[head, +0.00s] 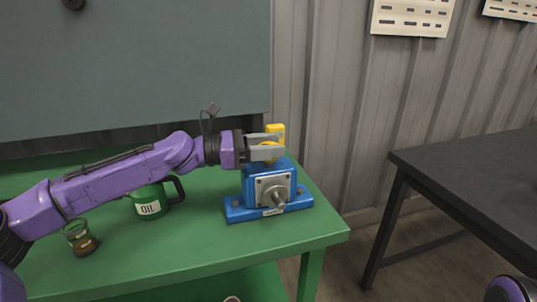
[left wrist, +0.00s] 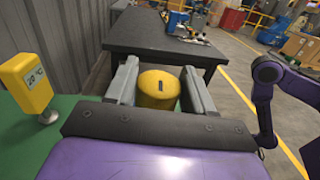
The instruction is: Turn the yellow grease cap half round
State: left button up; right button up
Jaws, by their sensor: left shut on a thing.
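The yellow grease cap (head: 270,144) sits on top of the blue bearing block (head: 247,197), which stands on the green bench. In the left wrist view the cap (left wrist: 157,94) is round, with a short dark mark on its top pointing away from my wrist. My left gripper (head: 279,146) reaches in level from the left, its two grey fingers on either side of the cap. It is shut on the cap. The fingers hide part of the cap in the head view. My right gripper does not show; only part of my right arm does.
A yellow gauge reading 20 °C (left wrist: 26,84) stands close beside the cap. A green oil can (head: 150,202) and a small brownish jar (head: 82,240) are on the green bench (head: 200,250) below my left arm. A dark table (head: 480,165) stands apart at right.

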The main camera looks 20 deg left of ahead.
pick_arm(q)
jog(key=m+g+p, duration=0.2)
jog(key=g+p, duration=0.1)
jog(key=m+g+h+p, duration=0.1)
jog(key=m+g+p, duration=0.1)
jog(key=g+p, duration=0.1)
jog(key=m+g+h+p, duration=0.1)
jog(key=m+g+p, duration=0.1)
jog(key=g+p, duration=0.1)
jog(key=shift+w+r+g+p, duration=0.1)
jog(key=shift+r+g+p, duration=0.25)
jog(key=shift+p, duration=0.55)
jog(key=m+g, duration=0.1)
jog(key=m+g+p, duration=0.1)
jog(key=g, duration=0.1)
jog(key=shift+d+f+y, duration=0.1)
jog(key=shift+f+y, duration=0.2)
jog(key=shift+f+m+g, duration=0.2)
jog(key=shift+m+g, duration=0.5)
jog(key=shift+g, duration=0.15)
jog(key=shift+m+g+y+b, duration=0.4)
jog(key=shift+m+g+y, duration=0.2)
jog(key=shift+g, duration=0.2)
jog(key=shift+f+m+g+y, duration=0.1)
jog(key=shift+m+g+y, duration=0.35)
jog(key=shift+g, duration=0.25)
jog(key=o, duration=1)
jog(key=shift+c, duration=0.2)
